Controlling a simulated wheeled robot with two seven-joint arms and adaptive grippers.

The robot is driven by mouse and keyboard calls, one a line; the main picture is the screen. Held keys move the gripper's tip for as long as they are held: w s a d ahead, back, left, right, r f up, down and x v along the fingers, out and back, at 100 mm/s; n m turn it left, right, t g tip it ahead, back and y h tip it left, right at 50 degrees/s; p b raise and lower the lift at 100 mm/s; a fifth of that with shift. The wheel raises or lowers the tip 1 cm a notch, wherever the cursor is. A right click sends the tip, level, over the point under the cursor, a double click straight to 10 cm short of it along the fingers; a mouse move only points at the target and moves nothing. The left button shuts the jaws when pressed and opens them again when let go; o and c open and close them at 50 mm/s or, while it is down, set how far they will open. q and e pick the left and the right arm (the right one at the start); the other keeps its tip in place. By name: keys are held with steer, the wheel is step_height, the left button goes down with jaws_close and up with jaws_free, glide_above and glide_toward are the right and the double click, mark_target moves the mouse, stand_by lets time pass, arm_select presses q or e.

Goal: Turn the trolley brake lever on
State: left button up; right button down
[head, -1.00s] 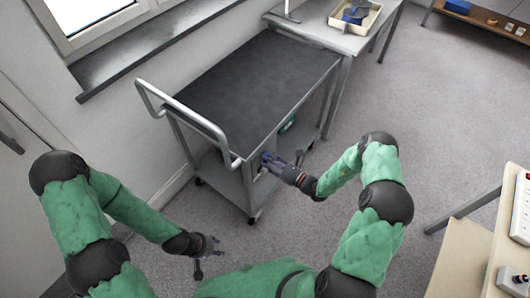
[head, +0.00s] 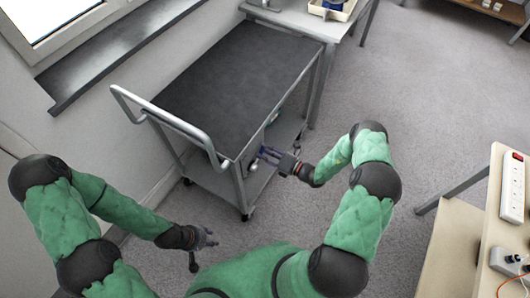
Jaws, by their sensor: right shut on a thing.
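The grey trolley (head: 232,75) has a dark flat top and a light tubular push handle (head: 172,122) at its near left end. My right gripper (head: 265,154) is at the trolley's near right side, below the top, with its fingers closed on the brake lever. The lever is small and mostly hidden by the fingers, so its exact angle cannot be told. A small rounded grey part (head: 252,167) shows beside the fingertips. My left gripper (head: 211,237) hangs low over the floor, in front of the trolley, with its fingers apart and empty.
A grey table (head: 300,22) with a cream tray (head: 343,12) stands behind the trolley. A wooden bench with a white power strip (head: 513,188) is at the right. The wall and windowsill (head: 110,55) lie left of the trolley. Carpet (head: 420,100) is free at the right.

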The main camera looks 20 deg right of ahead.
steer(key=shift+w+d+f+m, duration=0.1)
steer(key=shift+d+f+m, duration=0.05)
steer(key=shift+f+m, duration=0.2)
stand_by(0.3)
steer(key=c, duration=0.8)
jaws_free()
steer(key=shift+c, duration=0.2)
steer(key=v, duration=1.2)
